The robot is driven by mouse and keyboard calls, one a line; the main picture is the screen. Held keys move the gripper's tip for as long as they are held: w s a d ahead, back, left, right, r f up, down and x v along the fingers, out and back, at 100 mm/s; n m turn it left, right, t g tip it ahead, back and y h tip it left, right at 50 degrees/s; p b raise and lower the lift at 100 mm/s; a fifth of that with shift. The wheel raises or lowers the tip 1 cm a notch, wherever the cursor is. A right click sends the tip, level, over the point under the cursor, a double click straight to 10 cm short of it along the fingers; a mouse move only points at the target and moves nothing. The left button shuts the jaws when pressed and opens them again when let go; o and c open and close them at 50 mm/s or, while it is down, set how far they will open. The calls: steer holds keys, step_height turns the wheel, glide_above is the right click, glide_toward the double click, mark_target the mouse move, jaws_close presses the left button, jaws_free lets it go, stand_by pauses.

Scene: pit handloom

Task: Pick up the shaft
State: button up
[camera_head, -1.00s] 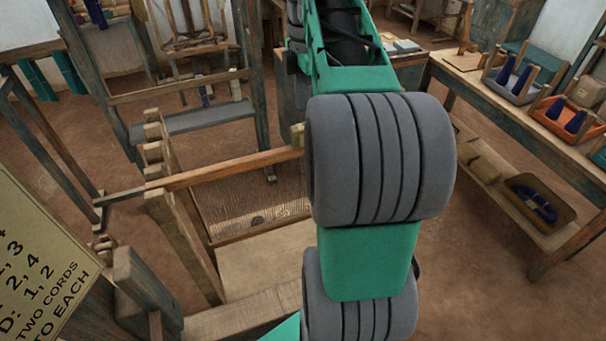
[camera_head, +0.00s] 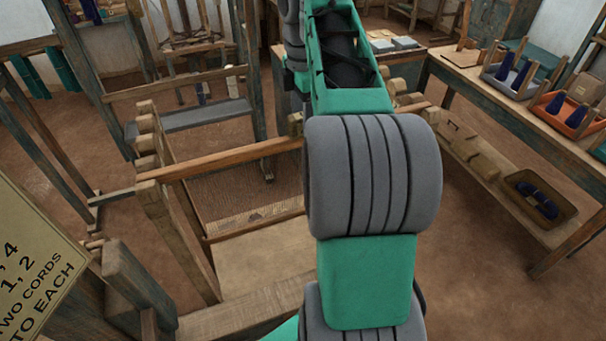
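A long wooden bar (camera_head: 225,158), which may be the shaft, lies across the loom's pit frame. Its left end rests at a notched wooden post (camera_head: 150,140). The middle of the bar is hidden behind my grey and green arm. A short length of wood shows again right of the arm, near a second notched post (camera_head: 402,92). I cannot tell for sure which wooden piece is the shaft. My gripper is not in view; the arm runs up and out of the top of the picture.
A bench (camera_head: 500,105) at right holds trays with dark blue cones. Its lower shelf has a brown tray (camera_head: 541,197) with blue items. A lettered sign (camera_head: 40,265) stands at lower left. A grey loom beam (camera_head: 190,118) lies behind the bar. Open floor shows at lower right (camera_head: 475,260).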

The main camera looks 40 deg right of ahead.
jaws_close()
stand_by(0.3)
stand_by(0.9)
